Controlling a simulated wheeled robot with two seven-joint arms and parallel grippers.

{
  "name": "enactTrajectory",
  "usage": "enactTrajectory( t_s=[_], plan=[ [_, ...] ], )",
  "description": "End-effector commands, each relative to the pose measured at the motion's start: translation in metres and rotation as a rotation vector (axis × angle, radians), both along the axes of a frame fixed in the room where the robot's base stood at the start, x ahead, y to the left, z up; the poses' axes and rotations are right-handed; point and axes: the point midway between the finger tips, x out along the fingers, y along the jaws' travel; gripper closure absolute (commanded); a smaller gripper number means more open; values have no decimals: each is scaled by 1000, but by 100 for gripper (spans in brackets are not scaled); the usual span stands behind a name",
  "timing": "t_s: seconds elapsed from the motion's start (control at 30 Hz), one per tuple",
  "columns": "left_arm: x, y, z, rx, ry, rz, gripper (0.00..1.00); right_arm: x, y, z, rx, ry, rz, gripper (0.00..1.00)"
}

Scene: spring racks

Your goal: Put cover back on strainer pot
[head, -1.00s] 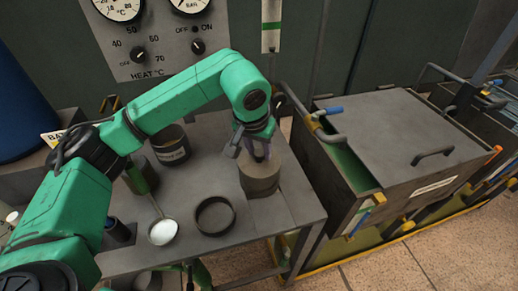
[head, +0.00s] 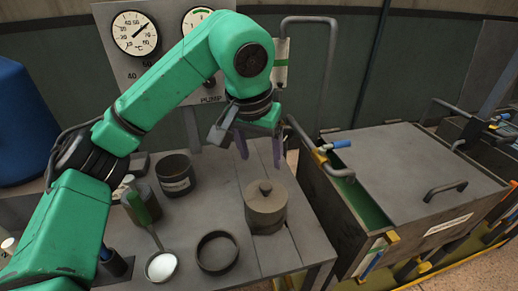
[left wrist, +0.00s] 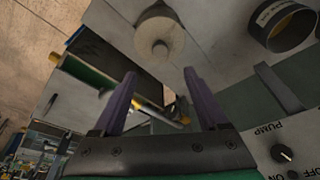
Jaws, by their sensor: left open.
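The strainer pot (head: 266,213) stands upright on the grey table, with its round knobbed cover (head: 265,194) sitting on top. The pot and cover also show from above in the left wrist view, the cover (left wrist: 159,42) near the top. My left gripper (head: 259,150) is above and a little behind the pot, apart from the cover. Its purple fingers are spread with nothing between them, as the left wrist view (left wrist: 159,95) also shows. My right gripper is not in view.
An open dark ring (head: 217,252) stands left of the pot, with a ladle of white powder (head: 161,266) beside it. A labelled can (head: 176,177) is farther back. A large lidded tank (head: 420,175) stands right of the table. The gauge panel (head: 150,50) is behind.

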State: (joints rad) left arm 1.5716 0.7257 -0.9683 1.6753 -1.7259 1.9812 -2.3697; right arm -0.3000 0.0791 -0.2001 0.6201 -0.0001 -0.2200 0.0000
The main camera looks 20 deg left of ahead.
Motion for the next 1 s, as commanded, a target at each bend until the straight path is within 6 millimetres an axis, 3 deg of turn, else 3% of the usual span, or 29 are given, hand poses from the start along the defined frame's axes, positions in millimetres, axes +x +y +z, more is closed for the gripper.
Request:
enactTrajectory(
  t_s=[0.03,0.17,0.67,0.77,1.0],
  plan=[
    [-2,0,11,1,-2,1,24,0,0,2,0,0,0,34],
    [-6,1,22,1,0,0,24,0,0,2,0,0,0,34],
    [-6,1,24,1,1,0,24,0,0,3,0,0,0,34],
    [-6,1,36,1,1,1,24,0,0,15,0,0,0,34],
    [-6,1,88,1,1,1,24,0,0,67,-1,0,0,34]
  ],
)
